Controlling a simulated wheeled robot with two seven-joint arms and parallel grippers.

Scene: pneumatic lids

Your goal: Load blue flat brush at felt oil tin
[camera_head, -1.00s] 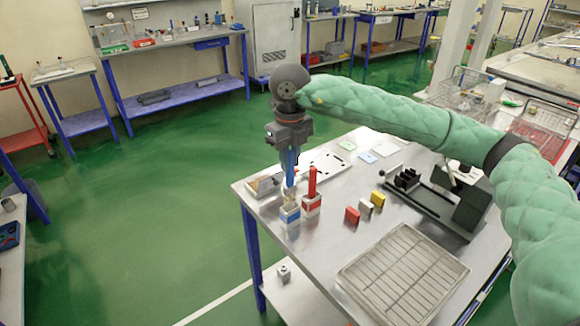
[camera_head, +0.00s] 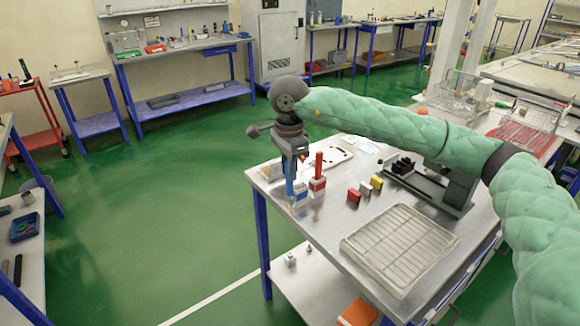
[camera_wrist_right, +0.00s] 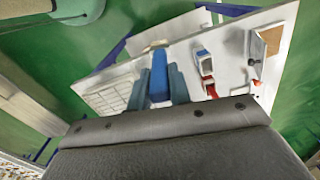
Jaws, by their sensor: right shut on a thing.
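My right gripper (camera_head: 290,152) points down over the near left corner of the table and is shut on the blue flat brush (camera_head: 290,180). In the right wrist view the blue brush (camera_wrist_right: 159,76) shows between its fingers. A white tin with a blue band (camera_head: 300,198) stands at the brush's lower end, partly behind it. I cannot tell whether the bristles are inside or beside the tin. A white tin with a red band (camera_head: 317,185) stands just to the right with a red brush (camera_head: 319,161) upright in it. My left gripper is out of view. I cannot tell which tin holds felt oil.
Red, white and yellow small blocks (camera_head: 354,195) stand to the right of the tins. A wire-grid tray (camera_head: 400,245) lies at the table's front. A dark fixture (camera_head: 430,180) stands behind it. A flat white tray (camera_head: 333,158) lies behind the tins.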

